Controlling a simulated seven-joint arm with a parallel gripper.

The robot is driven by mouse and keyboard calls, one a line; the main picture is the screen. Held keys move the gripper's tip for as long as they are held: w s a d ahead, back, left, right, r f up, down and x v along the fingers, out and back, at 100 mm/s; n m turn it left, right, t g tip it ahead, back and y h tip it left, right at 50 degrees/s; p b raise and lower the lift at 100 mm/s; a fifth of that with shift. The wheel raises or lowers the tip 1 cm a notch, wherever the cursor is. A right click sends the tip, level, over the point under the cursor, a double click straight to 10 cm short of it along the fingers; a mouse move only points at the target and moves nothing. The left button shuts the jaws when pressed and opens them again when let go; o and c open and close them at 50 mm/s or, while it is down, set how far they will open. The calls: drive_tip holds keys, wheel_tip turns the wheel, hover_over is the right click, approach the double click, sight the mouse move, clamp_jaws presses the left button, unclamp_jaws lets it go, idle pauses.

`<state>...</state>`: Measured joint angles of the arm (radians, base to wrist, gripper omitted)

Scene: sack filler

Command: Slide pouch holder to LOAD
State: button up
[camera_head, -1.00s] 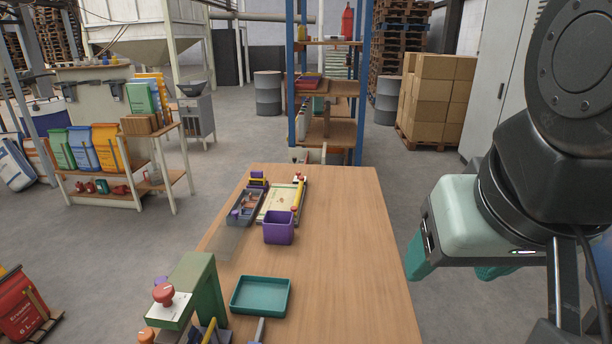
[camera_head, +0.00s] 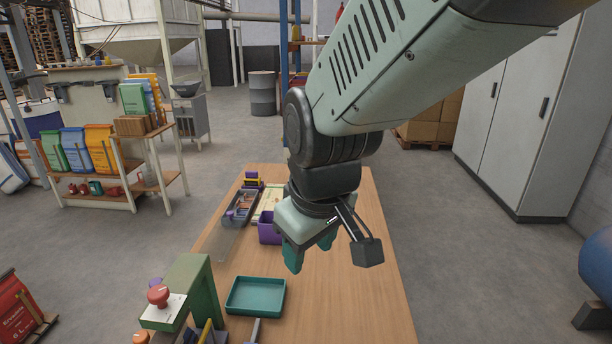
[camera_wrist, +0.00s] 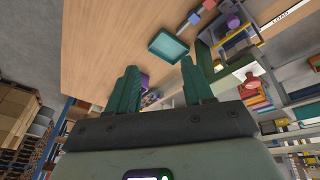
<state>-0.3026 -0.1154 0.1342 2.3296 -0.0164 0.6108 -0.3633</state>
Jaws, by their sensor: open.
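My gripper (camera_head: 309,252) is open and empty, pointing down above the table in the head view. Its two teal fingers stand apart in the wrist view (camera_wrist: 160,68). A LOAD label (camera_wrist: 281,19) shows at the upper right of the wrist view. Beside it is a low fixture with a yellow bar (camera_wrist: 238,36), which may be the pouch holder; I cannot tell for sure. In the head view a yellow and dark piece (camera_head: 207,332) shows at the bottom edge, beside the green press (camera_head: 204,285) with its red knob (camera_head: 158,294), mostly cut off. My gripper is apart from all of these.
A teal tray (camera_head: 256,311) lies on the wooden table (camera_head: 355,300) near the press. A purple bin (camera_head: 268,232) and a grey organiser (camera_head: 240,207) stand at the far left, the bin partly hidden behind my gripper. The table's right side is clear.

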drive_tip(key=s+a+f+n+g, duration=0.1)
drive_tip(key=a+f+n, duration=0.2)
drive_tip(key=a+f, duration=0.3)
drive_tip(key=s+a+f+n+g, duration=0.1)
drive_tip(key=a+f+n, duration=0.1)
drive_tip(key=a+f, duration=0.4)
drive_tip(key=s+a+f+n+g+y, duration=0.1)
drive_tip(key=a+f+n, duration=0.2)
drive_tip(key=a+f, duration=0.3)
drive_tip(key=shift+s+a+f+n, duration=0.15)
drive_tip(key=shift+s+f+n, duration=0.15)
drive_tip(key=shift+s, duration=0.1)
drive_tip(key=shift+s+a+f, duration=0.1)
drive_tip(key=shift+f, duration=4)
